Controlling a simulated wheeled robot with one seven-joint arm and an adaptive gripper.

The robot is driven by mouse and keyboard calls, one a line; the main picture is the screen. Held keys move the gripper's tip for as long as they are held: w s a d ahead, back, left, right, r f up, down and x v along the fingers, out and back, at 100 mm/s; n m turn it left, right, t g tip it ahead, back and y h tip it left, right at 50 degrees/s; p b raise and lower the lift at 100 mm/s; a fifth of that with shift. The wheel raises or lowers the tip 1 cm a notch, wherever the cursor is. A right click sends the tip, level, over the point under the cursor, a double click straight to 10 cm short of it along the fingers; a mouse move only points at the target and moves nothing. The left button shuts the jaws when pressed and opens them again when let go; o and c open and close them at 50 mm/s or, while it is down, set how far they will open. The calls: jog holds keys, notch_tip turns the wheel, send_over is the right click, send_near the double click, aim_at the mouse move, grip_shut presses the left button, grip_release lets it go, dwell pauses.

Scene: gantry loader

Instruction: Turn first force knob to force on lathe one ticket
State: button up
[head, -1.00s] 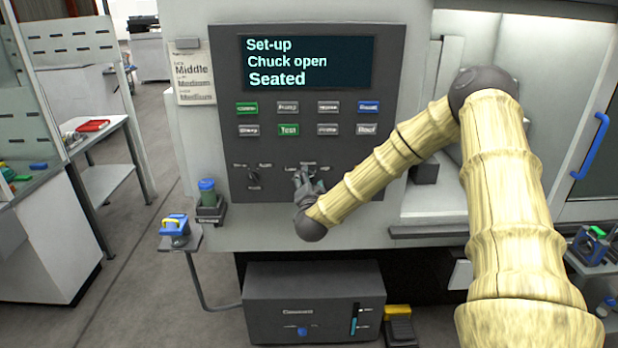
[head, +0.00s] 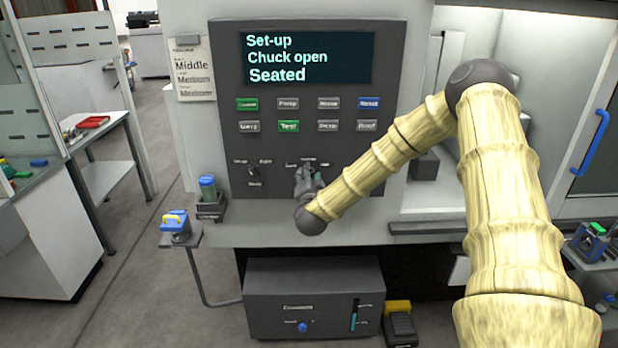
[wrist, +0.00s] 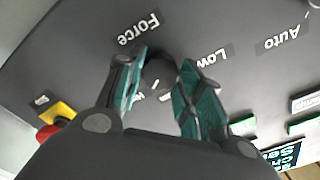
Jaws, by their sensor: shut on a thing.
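The lathe's control panel (head: 225,165) faces me. Its screen (head: 305,60) reads "Set-up, Chuck open, Seated". In the wrist view a dark round knob (wrist: 158,72) sits between my two teal-padded fingers, with labels reading "Force" (wrist: 140,27) and "Low" (wrist: 210,58) close by. My gripper (wrist: 158,92) is shut on this knob; in the head view my gripper (head: 309,172) covers most of it. I cannot tell which mark the knob points to.
A second knob (head: 254,172) is left of my gripper. Two rows of buttons (head: 289,126) lie above. A blue-green cup-like item (head: 208,188) and a yellow-handled blue item (head: 175,226) stand at lower left. A red button on yellow (wrist: 50,130) shows in the wrist view.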

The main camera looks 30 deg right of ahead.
jog(key=n+b, duration=0.3)
jog(key=n, duration=0.8)
jog(key=shift+b, duration=0.35)
jog(key=shift+n, duration=0.3)
jog(key=o, duration=1)
jog(key=shift+s+a, duration=0.1)
jog(key=shift+a, duration=0.05)
jog(key=v, duration=1.1)
jog(key=shift+s+a, duration=0.2)
jog(key=shift+s, duration=0.1)
